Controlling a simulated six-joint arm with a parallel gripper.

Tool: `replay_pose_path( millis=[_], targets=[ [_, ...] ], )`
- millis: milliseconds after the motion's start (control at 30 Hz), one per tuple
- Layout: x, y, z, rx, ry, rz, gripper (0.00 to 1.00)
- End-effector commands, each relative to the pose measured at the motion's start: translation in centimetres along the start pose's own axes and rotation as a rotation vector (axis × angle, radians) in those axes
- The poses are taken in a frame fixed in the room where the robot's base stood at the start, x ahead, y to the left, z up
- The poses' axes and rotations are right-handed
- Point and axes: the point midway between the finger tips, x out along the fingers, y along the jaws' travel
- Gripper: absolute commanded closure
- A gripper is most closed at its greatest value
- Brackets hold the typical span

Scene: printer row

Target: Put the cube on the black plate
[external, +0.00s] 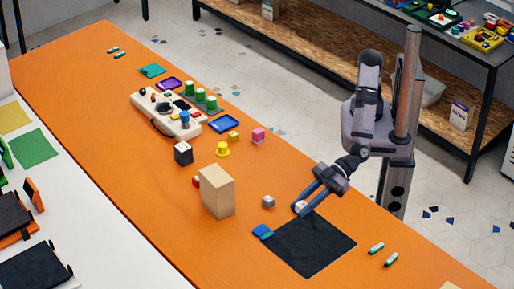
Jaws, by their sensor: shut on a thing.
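My gripper (300,208) points down at the far edge of the black plate (312,250). It is shut on a small whitish cube (300,206), partly hidden by the fingers. The cube is at or just above the plate's far corner; I cannot tell whether it touches anything. The black plate lies flat on the orange table, its middle bare.
A small grey cube (268,202) sits left of my gripper. A blue object (263,231) lies at the plate's left corner. A tan box (217,192) stands farther left. Green-and-white cylinders (376,248) lie right of the plate. A control panel (167,115) is far left.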

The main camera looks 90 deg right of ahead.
Motion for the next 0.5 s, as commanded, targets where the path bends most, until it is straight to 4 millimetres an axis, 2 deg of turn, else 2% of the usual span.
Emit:
replay_pose_path(
  millis=[200,367,500],
  targets=[
    [0.0,-1.6,1.3,-0.027,0.000,-0.062,0.97],
    [0.1,-1.7,1.6,-0.028,0.001,-0.068,0.97],
    [0.5,-1.7,2.8,-0.030,-0.001,-0.067,0.97]
  ],
)
